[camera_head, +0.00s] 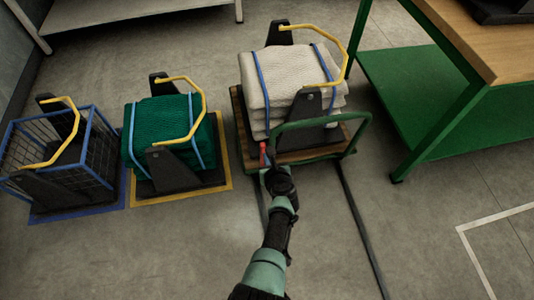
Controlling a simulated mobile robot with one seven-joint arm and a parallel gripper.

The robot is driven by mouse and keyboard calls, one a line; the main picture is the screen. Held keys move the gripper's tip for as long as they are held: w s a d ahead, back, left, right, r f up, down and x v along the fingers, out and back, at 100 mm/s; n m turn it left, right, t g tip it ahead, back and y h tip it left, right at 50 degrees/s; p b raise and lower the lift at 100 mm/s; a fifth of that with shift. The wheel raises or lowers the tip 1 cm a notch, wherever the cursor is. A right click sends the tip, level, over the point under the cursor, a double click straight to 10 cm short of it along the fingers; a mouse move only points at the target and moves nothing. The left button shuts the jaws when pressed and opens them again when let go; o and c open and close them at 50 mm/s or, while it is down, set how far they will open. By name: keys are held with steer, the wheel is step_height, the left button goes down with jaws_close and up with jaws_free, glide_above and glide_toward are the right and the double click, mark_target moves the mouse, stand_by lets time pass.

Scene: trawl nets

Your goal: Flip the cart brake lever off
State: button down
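The cart (239,115) is a low wooden platform with a green push handle (318,121) at its near end. A small red piece, which looks like the brake lever (263,152), stands at the cart's near left corner. My arm reaches up from the bottom of the picture. My gripper (267,169) is right at this red lever, just below it in the picture. The fingers are small and dark, and I cannot tell whether they touch the lever or are closed. The lever's lower end is hidden by my gripper.
Pale folded netting (290,75) with blue straps rides on the cart. Left are a green net bundle (150,135) on a yellow-edged mat and a blue wire basket (95,165). A green-legged workbench (435,140) stands right.

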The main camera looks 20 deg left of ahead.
steer(key=shift+s+d+r+p, duration=0.15)
steer(key=shift+r+p, duration=0.25)
steer(key=shift+r, duration=0.25)
steer(key=shift+s+r+p, duration=0.1)
steer(key=shift+r+p, duration=0.3)
steer(key=shift+r, duration=0.2)
